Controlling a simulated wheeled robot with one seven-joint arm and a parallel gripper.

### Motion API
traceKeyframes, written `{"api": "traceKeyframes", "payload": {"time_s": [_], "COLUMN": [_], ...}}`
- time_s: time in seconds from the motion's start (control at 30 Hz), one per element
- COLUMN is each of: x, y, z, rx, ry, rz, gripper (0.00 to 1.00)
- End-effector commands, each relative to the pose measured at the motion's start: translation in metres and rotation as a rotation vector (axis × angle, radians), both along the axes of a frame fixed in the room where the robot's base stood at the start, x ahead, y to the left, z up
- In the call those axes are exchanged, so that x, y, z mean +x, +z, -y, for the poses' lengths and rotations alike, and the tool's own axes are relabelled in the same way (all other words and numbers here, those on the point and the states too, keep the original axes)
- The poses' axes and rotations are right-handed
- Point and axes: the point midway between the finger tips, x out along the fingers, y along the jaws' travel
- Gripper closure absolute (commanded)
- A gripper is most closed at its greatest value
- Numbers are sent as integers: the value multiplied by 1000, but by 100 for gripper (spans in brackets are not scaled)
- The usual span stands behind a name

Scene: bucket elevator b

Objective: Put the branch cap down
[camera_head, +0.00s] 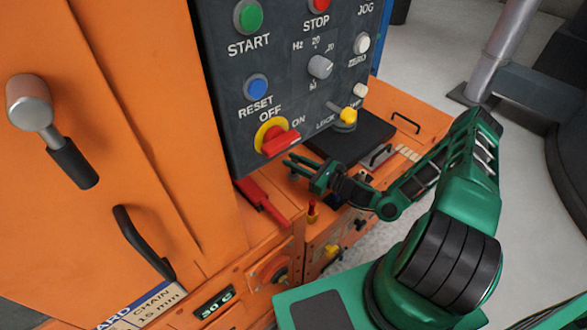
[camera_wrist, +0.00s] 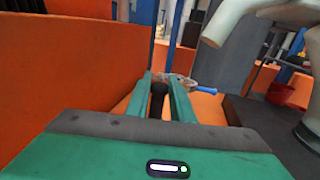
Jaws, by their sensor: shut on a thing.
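My gripper (camera_head: 297,167) is held just below the control panel, above the orange machine top. In the wrist view, its two green fingers (camera_wrist: 161,80) are close together around a small dark rounded piece (camera_wrist: 158,89), which fits the branch cap. Only a little of that piece shows between the fingers; its lower part and full shape are hidden. In the head view the held piece is too small to make out clearly. I cannot tell whether it touches a surface.
The control panel (camera_head: 285,95) with its red switch handle (camera_head: 281,143) hangs close above my gripper. A black pad (camera_head: 352,139) lies on the orange top. A blue-handled tool (camera_wrist: 203,90) lies ahead.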

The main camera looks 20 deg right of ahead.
Motion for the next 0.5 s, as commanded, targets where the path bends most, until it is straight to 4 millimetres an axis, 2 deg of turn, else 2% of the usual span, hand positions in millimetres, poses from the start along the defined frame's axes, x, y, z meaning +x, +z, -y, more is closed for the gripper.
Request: {"api": "traceKeyframes", "payload": {"time_s": [0.3,0.5], "x": [0,0], "y": [-35,-36], "z": [-2,-2], "rx": [0,1], "ry": [2,3], "rz": [0,1], "gripper": [100,100]}}
